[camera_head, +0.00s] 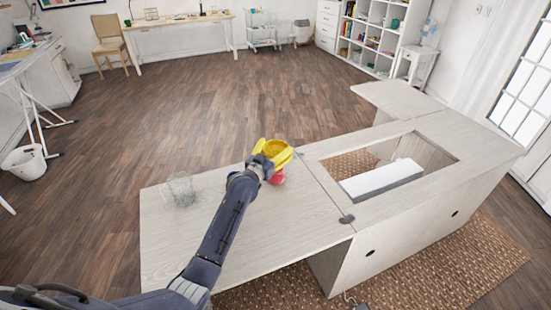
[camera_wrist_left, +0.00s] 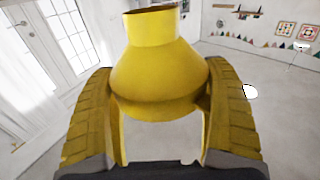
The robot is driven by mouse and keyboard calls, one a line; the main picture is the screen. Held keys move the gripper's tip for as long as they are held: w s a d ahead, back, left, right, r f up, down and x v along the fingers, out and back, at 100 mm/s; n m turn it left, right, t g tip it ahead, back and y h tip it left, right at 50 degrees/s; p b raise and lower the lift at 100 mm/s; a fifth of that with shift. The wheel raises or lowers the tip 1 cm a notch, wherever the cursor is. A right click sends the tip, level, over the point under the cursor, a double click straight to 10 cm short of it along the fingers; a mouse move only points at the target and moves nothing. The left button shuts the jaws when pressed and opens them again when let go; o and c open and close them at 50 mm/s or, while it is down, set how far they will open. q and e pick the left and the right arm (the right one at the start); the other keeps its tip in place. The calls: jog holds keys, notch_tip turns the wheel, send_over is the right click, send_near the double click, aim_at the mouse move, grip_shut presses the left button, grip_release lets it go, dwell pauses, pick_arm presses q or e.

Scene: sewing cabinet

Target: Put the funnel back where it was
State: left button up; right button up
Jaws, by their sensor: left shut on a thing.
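The yellow funnel (camera_wrist_left: 152,72) is held between the two ridged yellow fingers of my left gripper (camera_head: 273,156), which is shut on it. In the left wrist view its neck points up and its wide body sits between the fingers. In the head view the funnel (camera_head: 275,147) is near the far edge of the pale wooden table leaf (camera_head: 235,245), and I cannot tell its exact height above it. A clear glass jar (camera_head: 180,188) stands on the leaf to the left. My right gripper is not in view.
A red-pink object (camera_head: 278,178) sits just beside my left gripper, partly hidden by it. To the right is the cabinet's opening with a white slab (camera_head: 381,179) in it. The leaf's surface between jar and gripper is clear. A small dark fitting (camera_head: 347,219) lies at the leaf's seam.

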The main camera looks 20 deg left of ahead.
pick_arm(q)
jog(key=shift+f, duration=2.2)
jog(key=shift+f, duration=0.2)
jog(key=o, duration=0.9)
jog(key=shift+c, duration=0.2)
jog(key=s+a, duration=0.1)
jog(key=s, duration=0.7)
jog(key=s+a, duration=0.2)
jog(key=s, duration=0.7)
jog(key=shift+a, duration=0.25)
